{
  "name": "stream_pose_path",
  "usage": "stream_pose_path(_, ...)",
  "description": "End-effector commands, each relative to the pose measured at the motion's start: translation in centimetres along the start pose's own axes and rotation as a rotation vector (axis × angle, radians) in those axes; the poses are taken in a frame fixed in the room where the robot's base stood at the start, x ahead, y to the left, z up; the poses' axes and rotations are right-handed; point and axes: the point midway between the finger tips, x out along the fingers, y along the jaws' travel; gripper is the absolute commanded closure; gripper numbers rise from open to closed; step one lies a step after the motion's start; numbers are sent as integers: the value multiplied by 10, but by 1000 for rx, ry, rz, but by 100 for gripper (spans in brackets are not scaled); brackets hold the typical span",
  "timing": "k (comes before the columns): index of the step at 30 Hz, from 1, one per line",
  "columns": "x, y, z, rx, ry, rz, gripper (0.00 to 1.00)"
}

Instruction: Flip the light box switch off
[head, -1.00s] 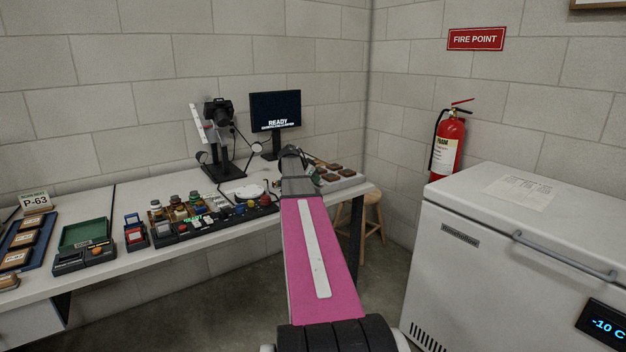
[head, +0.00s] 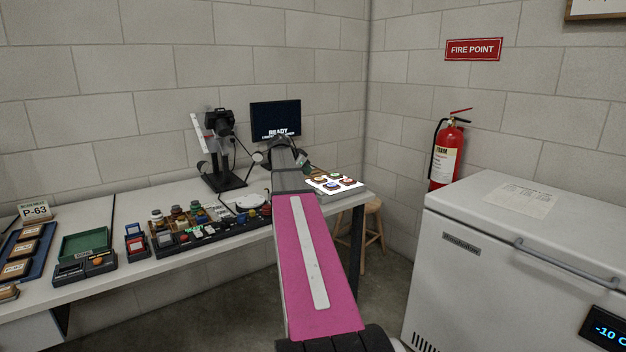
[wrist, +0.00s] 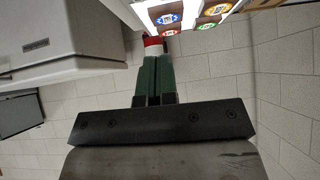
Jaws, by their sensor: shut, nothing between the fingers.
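The light box (head: 357,190) lies at the right end of the long table. In the head view, my gripper (head: 303,162) is small, just left of the light box. I cannot tell whether it touches the box.
On the table are a camera stand (head: 226,180), a monitor (head: 276,117), a green tray (head: 86,243) and several small items. A fire extinguisher (head: 447,155) and white freezer (head: 480,255) are to the right.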

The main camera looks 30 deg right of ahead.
Motion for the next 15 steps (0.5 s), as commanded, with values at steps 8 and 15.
stream_pose_path(8, -31, -2, 0, 0, 0, -1, 100)
stream_pose_path(15, -34, -2, 0, 0, 0, -1, 100)
